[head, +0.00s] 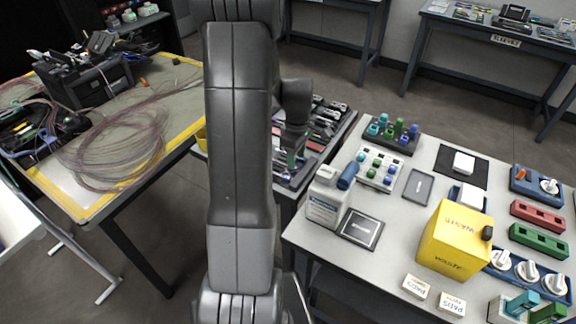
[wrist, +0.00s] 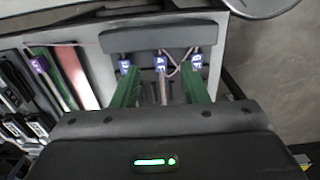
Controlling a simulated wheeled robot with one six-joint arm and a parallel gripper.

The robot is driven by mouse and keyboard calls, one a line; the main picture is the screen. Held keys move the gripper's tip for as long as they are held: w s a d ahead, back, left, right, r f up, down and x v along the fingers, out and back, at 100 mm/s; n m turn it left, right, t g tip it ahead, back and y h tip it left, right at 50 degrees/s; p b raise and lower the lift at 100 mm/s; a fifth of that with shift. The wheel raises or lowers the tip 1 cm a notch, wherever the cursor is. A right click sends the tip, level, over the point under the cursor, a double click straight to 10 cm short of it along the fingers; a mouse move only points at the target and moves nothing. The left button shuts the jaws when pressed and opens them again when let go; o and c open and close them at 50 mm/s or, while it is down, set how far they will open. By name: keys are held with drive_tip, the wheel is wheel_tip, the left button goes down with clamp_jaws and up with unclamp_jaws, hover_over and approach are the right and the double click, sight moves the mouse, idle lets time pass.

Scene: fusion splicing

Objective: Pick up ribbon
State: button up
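In the wrist view my gripper (wrist: 161,78) is open. Its two green fingers are spread apart and point away from the camera. A thin ribbon (wrist: 163,92) of coloured strands lies lengthwise in the gap between them, under a small purple-blue labelled clip. I see no finger touching it. Similar labelled clips show beside each fingertip; what lies behind the fingers is hidden. In the head view my gripper (head: 292,160) is down over the dark tool tray, largely behind my arm, and the ribbon cannot be made out there.
A dark tray (wrist: 15,105) of tools lies left of the gripper, near green and pink strips. A grey bar (wrist: 163,38) stands beyond the fingertips. In the head view a table with a yellow waste box (head: 455,240) is at right, and one with coiled fibres (head: 120,145) at left.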

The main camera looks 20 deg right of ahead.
drive_tip(key=shift+f, duration=1.8)
drive_tip(key=c, duration=0.9)
drive_tip(key=shift+o, duration=0.2)
wheel_tip(320, 180, up, 10)
